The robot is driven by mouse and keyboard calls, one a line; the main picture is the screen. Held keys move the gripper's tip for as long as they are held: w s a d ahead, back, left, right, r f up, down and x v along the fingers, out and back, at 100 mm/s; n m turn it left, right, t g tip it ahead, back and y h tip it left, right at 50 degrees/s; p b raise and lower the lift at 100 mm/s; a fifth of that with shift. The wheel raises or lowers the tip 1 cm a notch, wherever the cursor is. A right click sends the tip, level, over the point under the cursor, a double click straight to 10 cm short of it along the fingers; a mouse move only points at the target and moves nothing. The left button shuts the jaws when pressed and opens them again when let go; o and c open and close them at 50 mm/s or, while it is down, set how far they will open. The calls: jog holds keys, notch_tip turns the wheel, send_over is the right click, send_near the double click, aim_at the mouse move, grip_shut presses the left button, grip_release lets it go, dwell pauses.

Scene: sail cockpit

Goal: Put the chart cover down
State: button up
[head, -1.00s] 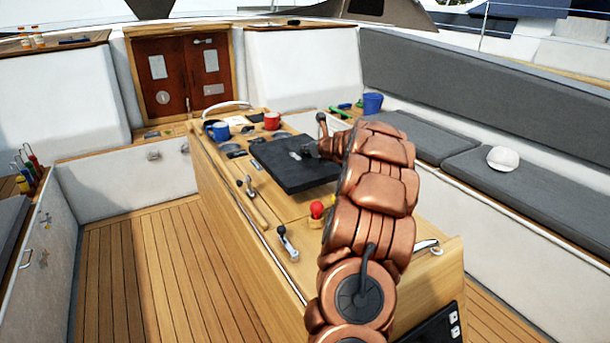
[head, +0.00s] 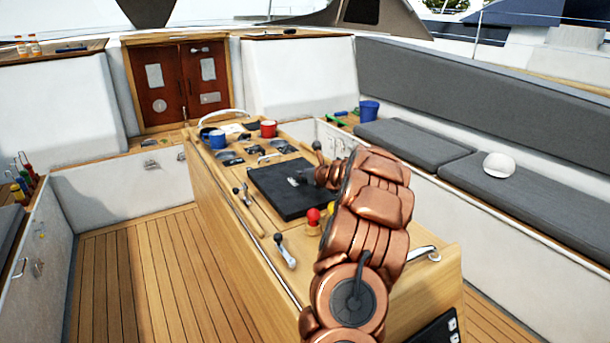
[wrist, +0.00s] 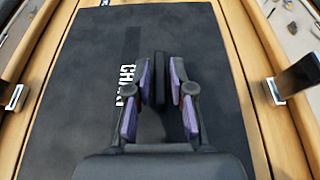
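The chart cover (head: 287,190) is a flat black panel with a raised handle and white lettering. In the head view it lies level, or nearly so, on top of the wooden console (head: 240,215). It fills much of the wrist view (wrist: 90,60), with wood along both sides. My gripper (wrist: 162,75) has its purple-padded fingers on either side of the cover's black handle, drawn close around it. In the head view my gripper (head: 318,175) is over the cover's right part. Whether the cover's underside rests fully on the console is hard to see.
A red-knobbed lever (head: 313,216) and a winch-like handle (head: 284,250) are near the cover's front. A white cap (head: 499,164) lies on the right bench.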

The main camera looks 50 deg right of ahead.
jog(key=shift+o, duration=0.9)
notch_tip(320, 180, up, 4)
jog(key=b, duration=0.2)
send_over(320, 193)
jog(key=shift+a, duration=0.1)
jog(key=shift+v, duration=0.95)
jog(key=shift+a, duration=0.1)
